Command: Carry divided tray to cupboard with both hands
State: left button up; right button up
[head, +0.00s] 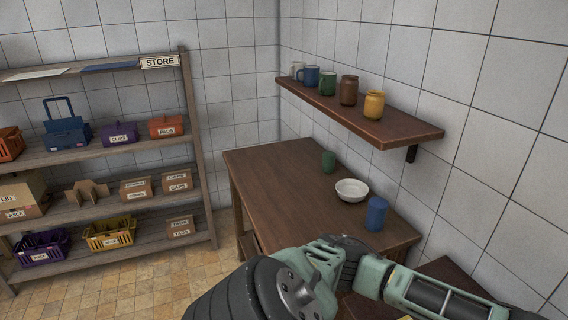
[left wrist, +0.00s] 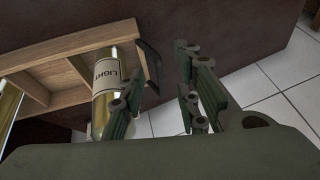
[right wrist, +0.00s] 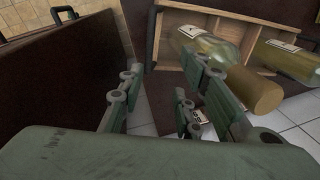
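The divided tray is light wood with compartments. In the left wrist view its rim (left wrist: 75,42) is at upper left, with a bottle labelled LIGHT (left wrist: 106,82) in it and a dark curved handle at its end. In the right wrist view the tray (right wrist: 222,26) is at upper right, holding bottles (right wrist: 212,55). My left gripper (left wrist: 160,95) is open, its fingers apart just beyond the handle end. My right gripper (right wrist: 165,95) is open below the tray's near end. I cannot tell whether either touches a handle. The tray and fingers are not visible in the head view.
A brown table (head: 290,185) bears a green cup, a white bowl (head: 352,190) and a blue canister (head: 376,213). A wall shelf (head: 380,120) holds mugs and jars. A STORE rack (head: 200,150) stands left. A dark brown panel (right wrist: 70,80) is left of my right gripper.

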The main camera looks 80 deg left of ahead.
pick_arm(q)
jog(key=shift+s+r+p, duration=0.2)
jog(key=shift+r+p, duration=0.2)
jog(key=shift+r, duration=0.05)
pick_arm(e)
jog(key=shift+r, duration=0.55)
